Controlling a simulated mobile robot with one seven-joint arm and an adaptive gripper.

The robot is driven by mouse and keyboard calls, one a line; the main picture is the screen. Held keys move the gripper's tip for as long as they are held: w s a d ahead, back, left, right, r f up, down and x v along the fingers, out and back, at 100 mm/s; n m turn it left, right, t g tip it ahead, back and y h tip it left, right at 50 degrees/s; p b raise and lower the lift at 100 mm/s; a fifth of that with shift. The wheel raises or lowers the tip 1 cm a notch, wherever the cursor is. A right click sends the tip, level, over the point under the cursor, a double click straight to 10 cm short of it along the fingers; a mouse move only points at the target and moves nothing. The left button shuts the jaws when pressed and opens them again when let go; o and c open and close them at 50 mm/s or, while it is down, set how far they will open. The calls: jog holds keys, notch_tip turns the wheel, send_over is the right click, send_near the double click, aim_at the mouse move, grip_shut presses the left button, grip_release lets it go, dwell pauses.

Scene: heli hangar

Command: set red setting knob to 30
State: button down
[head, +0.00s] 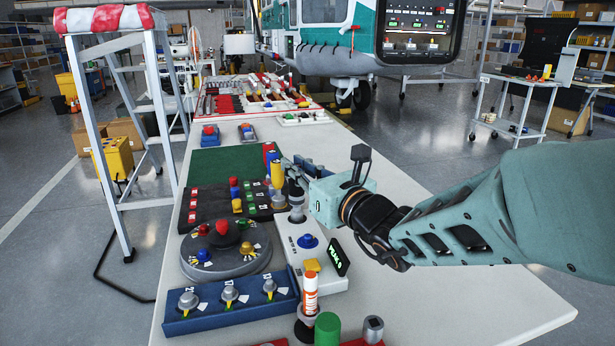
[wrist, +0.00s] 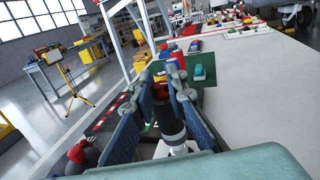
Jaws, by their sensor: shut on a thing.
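A round grey unit (head: 226,262) stands on the white bench, left of the white panel. A red knob (wrist: 78,152) also shows at lower left in the wrist view. My gripper (head: 290,172) is away from these knobs, at the far end of the white panel (head: 318,270). Its fingers are shut on a dark post (wrist: 170,122) with a pale base, standing upright there.
The white panel carries a blue knob (head: 308,241), a yellow button (head: 312,265) and a small dark display (head: 338,258). A blue box (head: 230,304) with several silver knobs is in front. The bench's right side is clear.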

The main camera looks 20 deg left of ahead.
jog(key=shift+m+t+h, duration=0.7)
jog(key=c, duration=1.9)
grip_release()
jog(key=shift+r+n+g+y, duration=0.1)
jog(key=shift+n+g+y, duration=0.3)
jog(key=shift+y, duration=0.1)
